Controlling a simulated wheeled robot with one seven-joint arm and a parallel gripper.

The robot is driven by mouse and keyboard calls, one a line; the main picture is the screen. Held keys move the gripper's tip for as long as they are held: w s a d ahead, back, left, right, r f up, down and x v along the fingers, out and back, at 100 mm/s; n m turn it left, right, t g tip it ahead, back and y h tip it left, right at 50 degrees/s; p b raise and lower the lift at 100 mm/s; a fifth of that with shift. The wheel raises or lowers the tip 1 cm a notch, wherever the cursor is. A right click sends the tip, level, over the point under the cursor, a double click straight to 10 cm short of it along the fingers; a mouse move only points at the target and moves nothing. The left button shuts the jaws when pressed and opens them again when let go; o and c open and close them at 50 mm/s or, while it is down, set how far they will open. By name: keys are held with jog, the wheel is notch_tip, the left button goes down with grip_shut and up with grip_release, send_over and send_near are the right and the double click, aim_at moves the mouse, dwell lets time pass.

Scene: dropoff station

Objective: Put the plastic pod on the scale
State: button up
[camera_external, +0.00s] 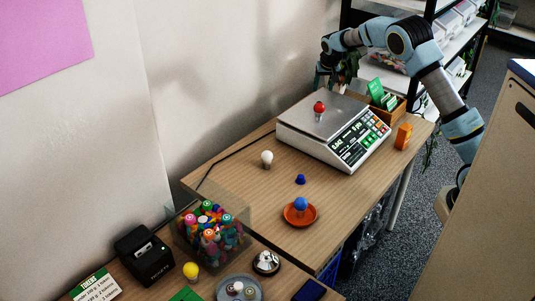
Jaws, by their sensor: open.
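The scale (308,121) is a white bench scale with a metal plate and a keypad with a display, on the wooden table. A small pod-like piece with a red round top (319,106) stands on its plate. Similar pieces are a white-topped one (267,157) on the table left of the scale and a blue-topped one (300,203) in an orange dish (287,215). I cannot tell which is the plastic pod. My gripper (321,80) is open and hangs pointing down behind the scale's far edge, apart from the pieces; its fingertips are small and dark.
A wooden box with green cards (384,98) and an orange block (403,136) stand right of the scale. A small blue cap (300,179) lies in front. A clear bin of colourful pieces (212,235) is at the lower left. The table's middle left is mostly clear.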

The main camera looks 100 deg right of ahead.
jog(key=shift+v, duration=1.2)
jog(key=w+a+n+t+y, duration=0.1)
jog(key=w+a+n, duration=0.3)
jog(key=a, duration=0.7)
jog(key=w+a+n+y, duration=0.15)
jog(key=w+a, duration=0.35)
jog(key=a, duration=0.7)
jog(key=w+a+n+t, duration=0.1)
jog(key=w+a+n, duration=0.3)
jog(key=a, duration=0.7)
jog(key=s+a+f+n+y, duration=0.1)
jog(key=s+a, duration=0.4)
jog(key=a, duration=0.8)
jog(key=s+a+f+n+y, duration=0.1)
jog(key=s+a+f+n, duration=0.2)
jog(key=a, duration=1.1)
jog(key=s+n, duration=0.3)
jog(key=shift+a, duration=0.3)
